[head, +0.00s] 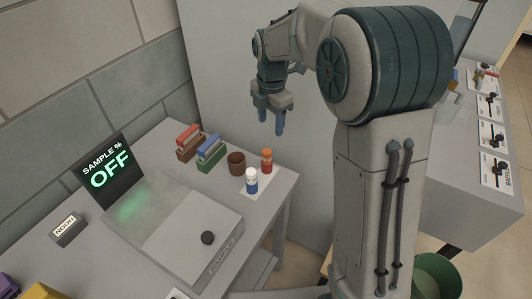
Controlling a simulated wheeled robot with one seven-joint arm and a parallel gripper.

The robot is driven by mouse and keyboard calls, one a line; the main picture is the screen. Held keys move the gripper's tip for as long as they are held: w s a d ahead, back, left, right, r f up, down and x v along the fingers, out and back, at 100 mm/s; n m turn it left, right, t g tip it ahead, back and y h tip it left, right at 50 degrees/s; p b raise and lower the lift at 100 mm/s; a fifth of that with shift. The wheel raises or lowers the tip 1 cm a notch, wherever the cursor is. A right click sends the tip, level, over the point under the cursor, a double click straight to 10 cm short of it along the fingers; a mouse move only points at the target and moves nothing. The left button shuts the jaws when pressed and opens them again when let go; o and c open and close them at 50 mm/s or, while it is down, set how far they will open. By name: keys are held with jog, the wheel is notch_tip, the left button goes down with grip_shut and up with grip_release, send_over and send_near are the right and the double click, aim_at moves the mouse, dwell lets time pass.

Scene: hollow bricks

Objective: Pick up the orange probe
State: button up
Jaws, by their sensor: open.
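A small orange cylinder with a pale band (266,161), which looks like the orange probe, stands upright near the far right end of the grey table (178,137). A blue and white cylinder (251,182) stands just in front of it, on a white card (265,185). My gripper (271,122) is open and empty, with its blue fingers pointing down. In the picture it appears above the orange cylinder and slightly to its right, clearly apart from it. The depth between them is hard to judge.
A brown cup (236,163) stands left of the orange cylinder. Beyond it are a green holder (211,165) with blue on top and a brown holder (190,154) with red on top. A grey device (165,245) and an "OFF" display (108,172) occupy the table's left.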

aim_at(267, 151)
jog(key=shift+n, duration=0.9)
jog(key=f, duration=0.3)
jog(key=w+f, duration=0.1)
jog(key=f, duration=0.2)
jog(key=a+f, duration=0.1)
jog(key=f, duration=0.2)
jog(key=shift+w+f+p, duration=0.15)
jog(key=shift+p, duration=0.25)
jog(key=shift+d+f+p, duration=0.1)
jog(key=shift+f+p, duration=0.6)
jog(key=shift+f, duration=1.95)
jog(key=c, duration=1.1)
